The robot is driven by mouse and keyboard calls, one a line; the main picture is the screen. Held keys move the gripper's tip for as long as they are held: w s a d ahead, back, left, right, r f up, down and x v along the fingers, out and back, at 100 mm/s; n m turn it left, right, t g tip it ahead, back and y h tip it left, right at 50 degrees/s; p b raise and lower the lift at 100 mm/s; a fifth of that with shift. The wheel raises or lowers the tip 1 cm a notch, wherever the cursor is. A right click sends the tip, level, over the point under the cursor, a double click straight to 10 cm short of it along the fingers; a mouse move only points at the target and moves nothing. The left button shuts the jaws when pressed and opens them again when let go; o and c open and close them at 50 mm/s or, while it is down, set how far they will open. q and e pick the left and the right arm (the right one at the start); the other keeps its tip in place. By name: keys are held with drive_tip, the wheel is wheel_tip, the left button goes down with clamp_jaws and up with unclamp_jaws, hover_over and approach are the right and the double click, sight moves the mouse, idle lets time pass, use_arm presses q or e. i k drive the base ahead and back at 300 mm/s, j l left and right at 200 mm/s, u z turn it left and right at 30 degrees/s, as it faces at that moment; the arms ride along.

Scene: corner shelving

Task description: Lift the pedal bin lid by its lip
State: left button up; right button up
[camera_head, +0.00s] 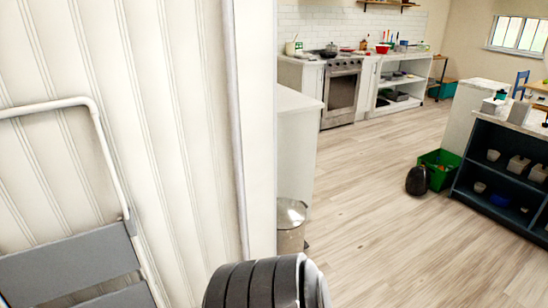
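A small pedal bin (291,238) stands on the floor just past the white wall's edge, beside the end of a white counter. Its round, shiny metal lid (291,212) looks shut. The left side of the bin is hidden behind the wall edge. The lip of the lid is too small to make out. Neither of my grippers is in view. A dark ribbed rounded part, which may be my own arm, shows at the bottom middle of the picture, in front of and below the bin.
A panelled white wall (150,130) fills the left, with a grey folding step ladder (70,265) against it. The wood floor (390,225) right of the bin is clear. A green crate (440,160), a black rounded object (417,181) and a dark shelf unit (505,175) stand farther right.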

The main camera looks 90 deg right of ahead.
sight(291, 213)
drive_tip(key=z, duration=2.85)
drive_tip(key=i+l+u, duration=0.1)
drive_tip(key=u, duration=0.3)
drive_tip(key=i+l+u, duration=0.15)
drive_tip(key=u, duration=0.25)
drive_tip(key=i+l+u, duration=0.2)
drive_tip(key=i+l, duration=0.15)
drive_tip(key=l, duration=0.25)
drive_tip(key=i+l, duration=0.2)
drive_tip(key=l, duration=0.15)
drive_tip(key=i+l+u, duration=0.15)
drive_tip(key=l, duration=0.15)
drive_tip(key=i+l+u, duration=0.1)
drive_tip(key=l, duration=0.25)
drive_tip(key=i+l+u, duration=0.1)
drive_tip(key=l, duration=0.25)
drive_tip(key=i+l, duration=0.25)
drive_tip(key=i+l+u, duration=0.15)
drive_tip(key=l, duration=0.3)
